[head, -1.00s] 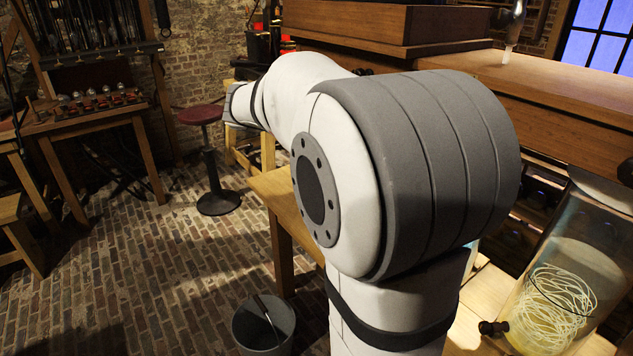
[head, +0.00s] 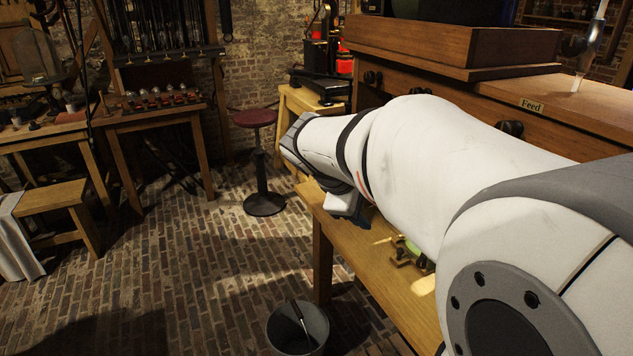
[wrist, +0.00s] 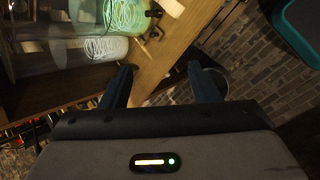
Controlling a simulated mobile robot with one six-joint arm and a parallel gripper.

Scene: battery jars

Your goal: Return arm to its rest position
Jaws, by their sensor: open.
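My arm reaches across the right half of the head view, over a wooden bench (head: 345,240). Beyond the fingers lie the bench edge (wrist: 160,62) and the brick floor (wrist: 255,70). Glass jars with pale coiled strands (wrist: 98,47) stand on the left of the wrist view.
A grey bucket (head: 297,330) stands on the floor by the bench. A red-topped stool (head: 255,118) stands behind it. A large wooden cabinet with a "Feed" label (head: 531,104) is at right.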

